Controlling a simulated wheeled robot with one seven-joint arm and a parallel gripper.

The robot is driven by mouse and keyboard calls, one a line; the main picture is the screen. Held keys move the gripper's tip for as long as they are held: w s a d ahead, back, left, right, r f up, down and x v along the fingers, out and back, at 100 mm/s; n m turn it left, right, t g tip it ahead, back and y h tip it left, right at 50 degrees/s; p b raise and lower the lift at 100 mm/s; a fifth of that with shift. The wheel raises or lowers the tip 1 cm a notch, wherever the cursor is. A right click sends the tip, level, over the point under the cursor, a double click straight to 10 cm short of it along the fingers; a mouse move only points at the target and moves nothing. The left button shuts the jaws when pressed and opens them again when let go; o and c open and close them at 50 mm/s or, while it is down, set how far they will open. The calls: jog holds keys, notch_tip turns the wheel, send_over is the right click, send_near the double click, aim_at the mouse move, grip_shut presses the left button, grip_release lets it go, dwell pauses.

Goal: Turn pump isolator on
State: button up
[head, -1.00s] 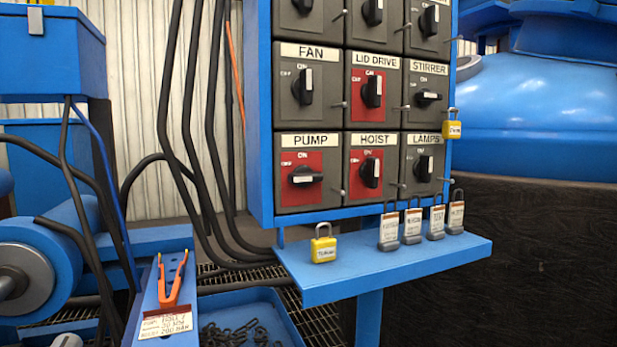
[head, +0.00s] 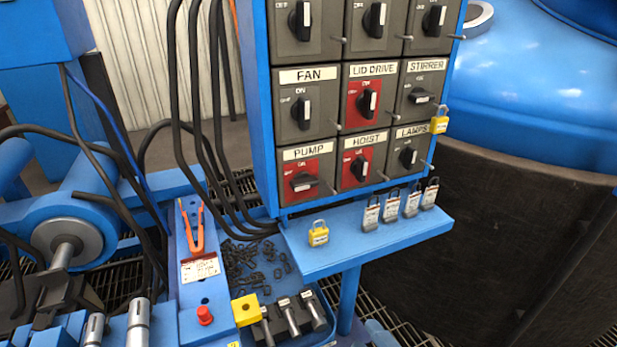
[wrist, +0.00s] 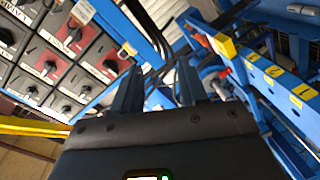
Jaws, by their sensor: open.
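The pump isolator (head: 303,181) is the bottom-left switch of the panel in the head view. It has a red plate and a black rotary handle lying about horizontal; no padlock shows on it. In the wrist view the panel is tilted at the left, and its red-plated switches show, but I cannot surely read which is the pump. My gripper (wrist: 157,88) shows only in the wrist view. Its two fingers are apart with nothing between them, and the panel lies off to their left.
Hoist (head: 360,167) and lid drive (head: 367,101) switches have upright handles. The stirrer switch (head: 423,95) is horizontal, with a yellow padlock (head: 439,124) beside it. A blue shelf (head: 365,246) below carries another yellow padlock (head: 318,234) and several tagged grey ones. Black cables hang left of the panel.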

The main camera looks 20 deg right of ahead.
aim_at(307, 187)
jog(key=w+a+r+n+t+p, duration=0.1)
jog(key=w+r+n+p, duration=0.4)
jog(key=w+r+p, duration=0.85)
jog(key=shift+h, duration=0.4)
jog(key=shift+w+a+r+b, duration=0.15)
jog(key=shift+w+r, duration=0.35)
jog(key=shift+w, duration=1.2)
jog(key=shift+w+d+r+b, duration=0.15)
jog(key=shift+w+r, duration=0.3)
jog(key=shift+w, duration=1.2)
jog(key=shift+w+a+r+b, duration=0.2)
jog(key=shift+w+r, duration=0.3)
jog(key=shift+w, duration=1.2)
jog(key=shift+c, duration=0.3)
grip_shut()
